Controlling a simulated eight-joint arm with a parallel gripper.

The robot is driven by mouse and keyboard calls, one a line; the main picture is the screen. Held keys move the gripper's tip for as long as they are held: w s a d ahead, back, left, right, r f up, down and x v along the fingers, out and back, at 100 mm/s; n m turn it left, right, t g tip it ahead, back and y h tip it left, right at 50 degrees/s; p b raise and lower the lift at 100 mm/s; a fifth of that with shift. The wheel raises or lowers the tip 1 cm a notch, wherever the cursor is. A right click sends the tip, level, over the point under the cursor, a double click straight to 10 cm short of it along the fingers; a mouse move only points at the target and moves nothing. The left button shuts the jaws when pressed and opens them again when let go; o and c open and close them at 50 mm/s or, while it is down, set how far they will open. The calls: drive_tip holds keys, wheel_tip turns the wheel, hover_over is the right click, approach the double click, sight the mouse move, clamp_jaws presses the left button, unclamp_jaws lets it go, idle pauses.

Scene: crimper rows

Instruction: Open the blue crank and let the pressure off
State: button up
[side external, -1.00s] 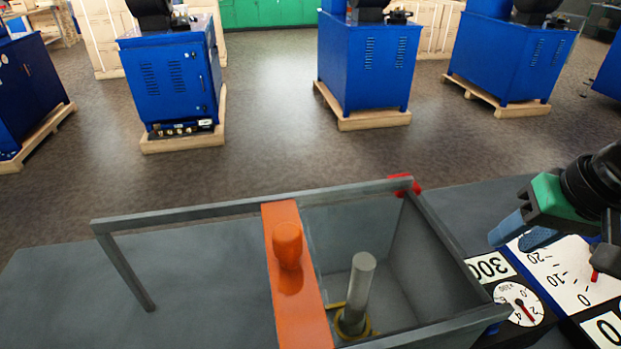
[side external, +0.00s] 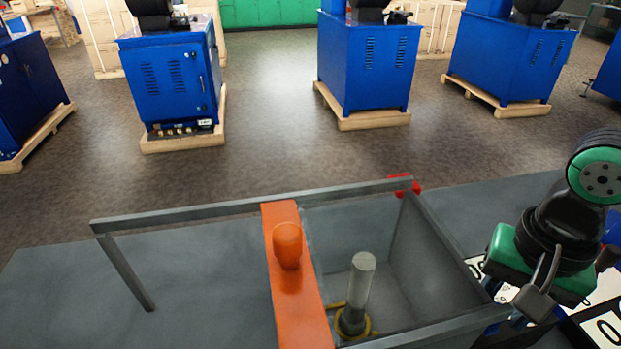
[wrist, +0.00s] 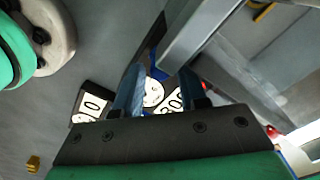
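My gripper (side external: 524,312) hangs at the right of the side view, over the gauge panel, pointing down. In the wrist view its two bluish fingers (wrist: 160,92) stand apart with a gap between them, and nothing is held. A small blue part (wrist: 156,66) shows beyond the fingers, partly hidden; I cannot tell whether it is the crank. Another blue patch (side external: 612,228) shows behind my arm in the side view.
A grey metal bin (side external: 440,245) stands left of my gripper, with an orange bar (side external: 283,235) and an upright grey rod (side external: 358,290). A grey frame rail (side external: 250,205) crosses the bench. A red block (side external: 405,184) sits at the bin's back corner. Blue cabinets (side external: 368,75) stand far behind.

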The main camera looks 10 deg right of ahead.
drive_tip(key=shift+f, duration=0.15)
clamp_jaws()
